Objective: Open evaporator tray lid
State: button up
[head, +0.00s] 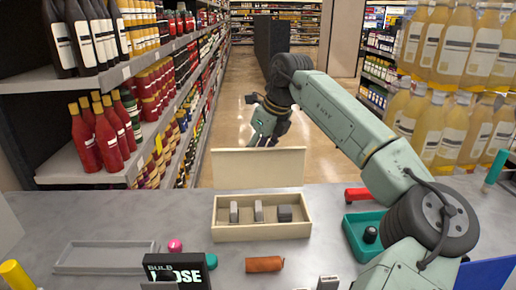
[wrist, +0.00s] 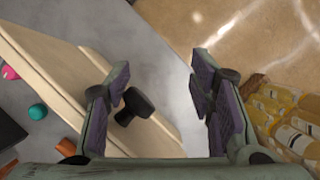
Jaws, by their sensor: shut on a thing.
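The evaporator tray (head: 262,233) is a pale wooden box on the grey counter. Its lid (head: 258,167) stands upright along the tray's back edge, so the box is open. In the wrist view, the pale lid (wrist: 60,70) slants along the left, with a black knob (wrist: 134,106) on its face. My gripper (head: 266,124) is above and behind the lid in the head view. In the wrist view, the fingers of my gripper (wrist: 160,85) are spread wide. The knob shows beside the left finger, with a clear gap to the right finger; whether it touches the left finger is unclear.
Several small grey blocks (head: 258,212) are in the tray. A teal bin (head: 365,242) stands to its right. A black box (head: 178,269), an orange cylinder (head: 264,264) and a grey shallow tray (head: 105,256) are in front and left. Bottle shelves flank the counter.

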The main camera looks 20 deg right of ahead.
jog(key=shift+d+r, duration=0.1)
jog(key=shift+d, duration=0.15)
jog(key=v, duration=1.1)
jog(key=shift+s+r, duration=0.2)
jog(key=shift+r, duration=0.2)
jog(key=shift+a+f, duration=0.15)
